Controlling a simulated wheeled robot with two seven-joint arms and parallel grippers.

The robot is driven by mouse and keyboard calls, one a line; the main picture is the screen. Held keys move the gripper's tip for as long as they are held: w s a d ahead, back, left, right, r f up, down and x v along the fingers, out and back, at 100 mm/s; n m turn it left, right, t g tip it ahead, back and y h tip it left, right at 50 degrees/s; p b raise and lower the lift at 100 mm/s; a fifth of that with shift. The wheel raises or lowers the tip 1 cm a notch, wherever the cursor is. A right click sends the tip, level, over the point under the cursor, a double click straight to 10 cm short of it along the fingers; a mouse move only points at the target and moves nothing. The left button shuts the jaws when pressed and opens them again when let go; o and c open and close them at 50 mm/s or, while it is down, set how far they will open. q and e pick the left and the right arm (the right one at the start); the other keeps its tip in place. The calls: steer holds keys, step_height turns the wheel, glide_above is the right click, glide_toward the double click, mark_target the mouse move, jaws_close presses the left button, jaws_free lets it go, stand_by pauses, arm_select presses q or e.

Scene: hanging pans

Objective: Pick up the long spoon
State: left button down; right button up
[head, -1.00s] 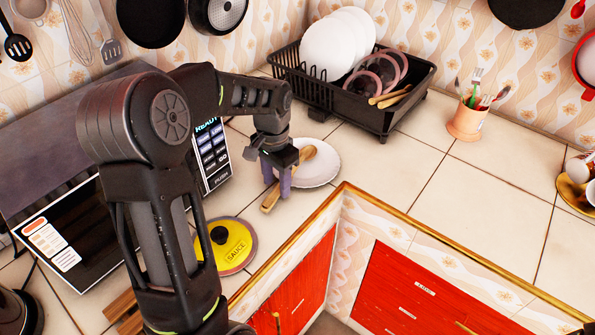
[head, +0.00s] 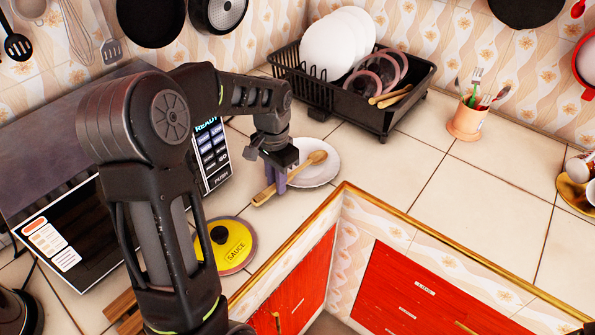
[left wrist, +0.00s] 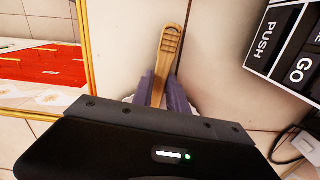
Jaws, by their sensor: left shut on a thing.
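The long wooden spoon (head: 300,168) lies across the white plate (head: 325,176), its bowl over the plate and its handle pointing to the lower left. My left gripper (head: 277,181) is shut on the spoon's handle, with a purple finger on each side of it. In the left wrist view the slotted handle end of the spoon (left wrist: 169,48) sticks out beyond the fingers (left wrist: 166,88). The spoon's bowl is hidden there behind the gripper body. I cannot tell whether the spoon touches the plate. My right gripper is not in view.
A microwave (head: 105,170) stands left of the gripper. A black dish rack (head: 400,105) and a utensil cup (head: 467,122) stand behind. The counter's wooden edge (head: 300,232) runs close by. The right counter is mostly clear.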

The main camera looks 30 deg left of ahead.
arm_select(q)
step_height(320, 180, up, 10)
steer(key=shift+b, duration=0.4)
stand_by(0.3)
stand_by(0.5)
